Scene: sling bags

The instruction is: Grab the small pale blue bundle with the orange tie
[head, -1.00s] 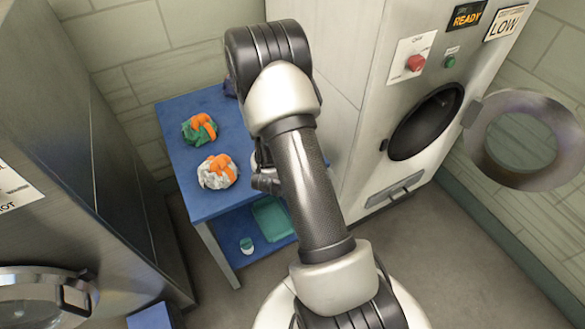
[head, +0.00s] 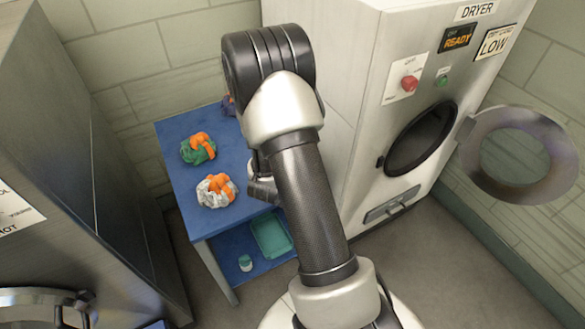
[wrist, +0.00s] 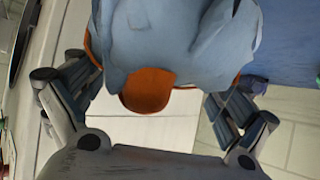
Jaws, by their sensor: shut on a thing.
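The pale blue bundle (wrist: 180,40) fills the upper middle of the wrist view. Its orange tie (wrist: 146,90) faces my gripper's palm. My gripper (wrist: 152,98) is shut on the bundle, with one finger on each side of it. The fingertips are partly hidden by the cloth. In the head view my own arm hides the held bundle and most of the gripper.
A blue table (head: 175,178) holds a green bundle (head: 194,151), a white bundle (head: 212,195) and a dark purple-blue bundle (head: 228,106), partly behind my arm. A teal tray (head: 271,236) sits on its lower shelf. The dryer (head: 350,65) stands right, door open.

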